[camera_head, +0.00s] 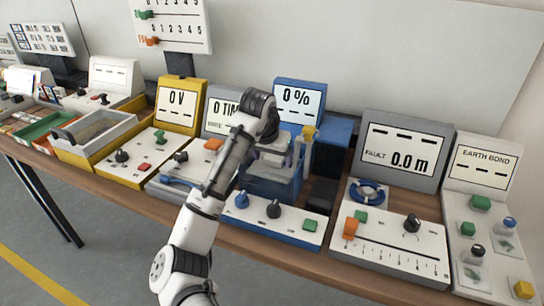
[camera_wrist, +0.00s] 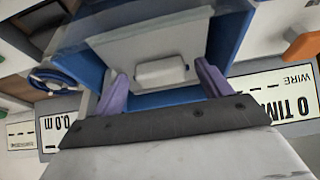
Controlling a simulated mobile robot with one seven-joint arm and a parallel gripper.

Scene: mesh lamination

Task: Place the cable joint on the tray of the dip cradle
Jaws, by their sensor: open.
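A blue machine with a "0 %" display (camera_head: 297,97) stands mid-bench; it appears to be the dip cradle. In the wrist view a pale plate (camera_wrist: 115,48), apparently its tray, lies within blue walls (camera_wrist: 228,30). A small whitish rounded block (camera_wrist: 160,71), which looks like the cable joint, is at the plate, between my purple fingertips in the picture. My gripper (camera_wrist: 163,79) is open, with a gap on each side of the block. In the head view my gripper (camera_head: 277,155) is over the blue tank (camera_head: 270,186), and my arm hides part of it.
A tester with a blue cable coil (camera_head: 368,193) and a "0.0 m" display (camera_head: 403,150) stands to the right. A yellow "0 V" unit (camera_head: 178,105) and a grey "0 TIM" unit (camera_head: 218,112) stand left.

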